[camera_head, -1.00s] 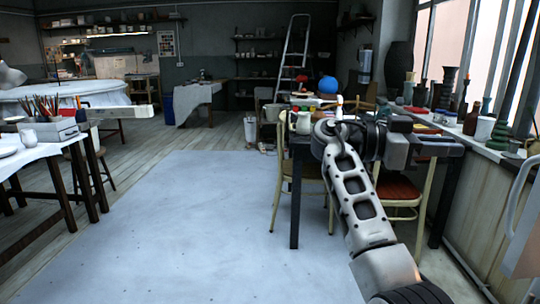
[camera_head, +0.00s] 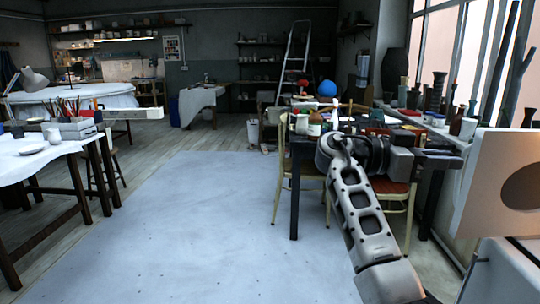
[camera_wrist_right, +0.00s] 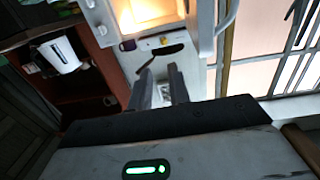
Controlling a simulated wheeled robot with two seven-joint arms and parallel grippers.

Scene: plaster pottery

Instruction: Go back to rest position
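My right arm reaches up from the bottom right of the head view. Its gripper (camera_head: 440,158) points right, beside the cluttered work table, with its fingers small and dark there. In the right wrist view the two fingers of the right gripper (camera_wrist_right: 160,70) stand apart with nothing between them, so it is open and empty.
A dark-legged work table (camera_head: 294,195) with chairs stands behind the right arm. A pale cabinet with a round dark opening (camera_head: 495,195) is close at the right. A white-topped table (camera_head: 35,165) stands left. The pale floor mat (camera_head: 190,230) is clear.

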